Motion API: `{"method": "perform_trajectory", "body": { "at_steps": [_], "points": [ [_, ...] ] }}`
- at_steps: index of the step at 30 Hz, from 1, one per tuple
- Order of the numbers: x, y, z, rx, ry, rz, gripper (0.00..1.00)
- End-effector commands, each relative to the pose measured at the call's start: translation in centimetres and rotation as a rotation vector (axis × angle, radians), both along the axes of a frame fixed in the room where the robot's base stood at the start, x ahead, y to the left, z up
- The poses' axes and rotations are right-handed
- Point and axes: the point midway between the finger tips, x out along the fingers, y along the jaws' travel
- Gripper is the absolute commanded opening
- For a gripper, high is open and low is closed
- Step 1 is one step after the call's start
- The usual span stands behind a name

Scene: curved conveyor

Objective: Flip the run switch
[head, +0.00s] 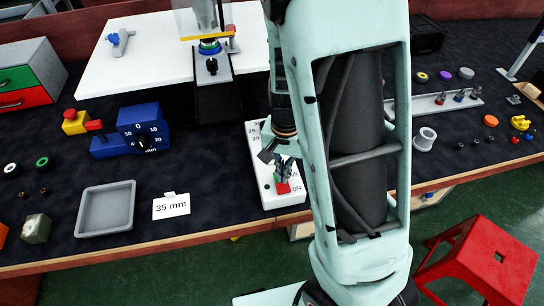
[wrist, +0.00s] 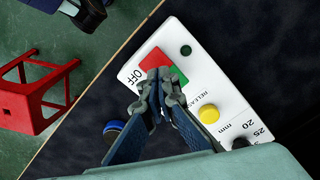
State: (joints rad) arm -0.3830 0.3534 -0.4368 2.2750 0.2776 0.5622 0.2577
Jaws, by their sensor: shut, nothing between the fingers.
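The run switch (wrist: 150,62) is a rocker with a red half and a green half, set in a white control panel (wrist: 225,85). "OFF" is printed beside the red half. In the head view the switch shows as a red patch (head: 283,188) near the front end of the panel. My gripper (wrist: 160,76) is shut and empty, with its fingertips over the switch, hiding part of it. It also shows in the head view (head: 283,168), pointing down at the switch. I cannot tell whether the tips touch it.
The panel also has a yellow button (wrist: 209,113) marked "RELEASE", a small dark green light (wrist: 186,50) and a black part (wrist: 240,143) by the "mm" scale. A "35 mm" card (head: 171,206) and grey tray (head: 105,208) lie left. A red stool (head: 485,255) stands on the floor.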

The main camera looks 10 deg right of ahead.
Motion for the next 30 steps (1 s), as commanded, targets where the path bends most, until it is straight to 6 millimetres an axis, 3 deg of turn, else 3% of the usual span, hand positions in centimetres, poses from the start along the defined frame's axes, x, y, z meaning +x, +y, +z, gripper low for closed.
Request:
{"method": "perform_trajectory", "body": {
  "at_steps": [15,30],
  "points": [
    [0.0,0.0,4.6,0.001,-0.001,0.001,0.00],
    [0.0,0.0,4.8,0.001,-0.001,0.001,0.00]
  ]
}}
